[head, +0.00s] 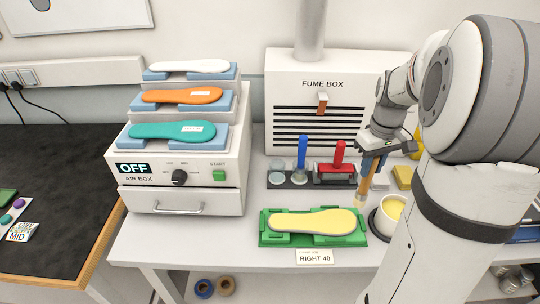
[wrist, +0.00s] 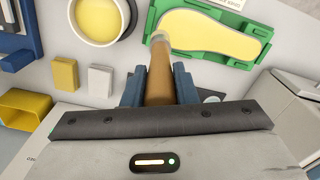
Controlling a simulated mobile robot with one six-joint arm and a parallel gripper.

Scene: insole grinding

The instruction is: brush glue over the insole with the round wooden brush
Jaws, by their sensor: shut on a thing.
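My gripper (head: 371,163) is shut on the round wooden brush (head: 366,182), which points bristles down. In the wrist view the brush (wrist: 159,78) sits between the two blue fingers of my gripper (wrist: 160,86). The insole (head: 315,222) lies in a green holder (head: 272,239) on the table; its top is pale yellow with a grey edge. It also shows in the wrist view (wrist: 210,34). The brush tip is between the insole's right end and the glue pot (head: 376,222), appearing above the table; contact with the insole cannot be told. The pot holds yellow glue (wrist: 97,16).
A label reading RIGHT 40 (head: 314,257) lies in front of the holder. Behind stand a rack with blue and red tools (head: 291,182) and the fume box (head: 308,85). The air box (head: 178,172), reading OFF, carries several insoles at left. A yellow block (wrist: 65,75) lies near the pot.

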